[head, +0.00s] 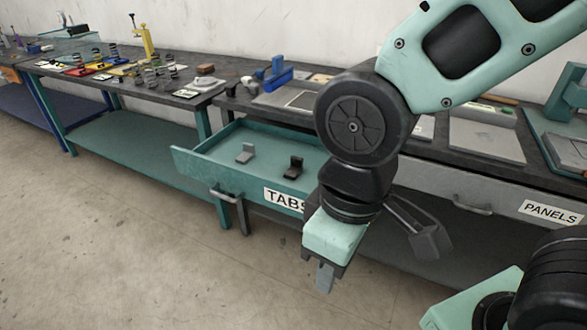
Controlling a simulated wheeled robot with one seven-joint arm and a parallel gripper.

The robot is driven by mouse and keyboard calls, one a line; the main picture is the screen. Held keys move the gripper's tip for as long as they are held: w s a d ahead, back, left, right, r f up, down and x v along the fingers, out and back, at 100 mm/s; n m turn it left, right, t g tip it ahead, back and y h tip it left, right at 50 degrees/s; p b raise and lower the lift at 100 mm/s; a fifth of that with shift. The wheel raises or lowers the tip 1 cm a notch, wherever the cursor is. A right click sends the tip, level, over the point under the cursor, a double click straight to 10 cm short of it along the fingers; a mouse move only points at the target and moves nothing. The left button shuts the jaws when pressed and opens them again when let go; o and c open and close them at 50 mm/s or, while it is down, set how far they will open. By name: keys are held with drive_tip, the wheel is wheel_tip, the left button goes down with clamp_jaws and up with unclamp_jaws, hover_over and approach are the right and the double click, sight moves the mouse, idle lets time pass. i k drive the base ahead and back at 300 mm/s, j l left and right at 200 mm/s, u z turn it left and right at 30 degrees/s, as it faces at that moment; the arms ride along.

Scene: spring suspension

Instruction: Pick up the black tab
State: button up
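The black tab (293,167) is a small L-shaped piece in the open teal drawer (205,158), which is labelled TABS. It lies toward the drawer's right side, with one leg standing up. A similar grey tab (245,153) lies to its left in the same drawer. My gripper (325,281) points down in front of the drawer, lower and to the right of the black tab in the picture, and is apart from it. My arm hides the drawer's right end.
The drawer's front wall and handle (226,195) stick out from the bench. A drawer labelled PANELS (553,213) is at the right. Above, the worktop holds a blue clamp-like tool (275,74) and trays. Springs (155,66) stand on the left bench. The floor (110,240) is clear.

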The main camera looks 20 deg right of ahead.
sight(295, 169)
drive_tip(key=z, duration=1.45)
drive_tip(key=u, duration=1.3)
drive_tip(key=i+j+u, duration=0.1)
drive_tip(key=i+u, duration=0.2)
drive_tip(key=i, duration=0.2)
drive_tip(key=i+u, duration=0.3)
drive_tip(key=i, duration=0.2)
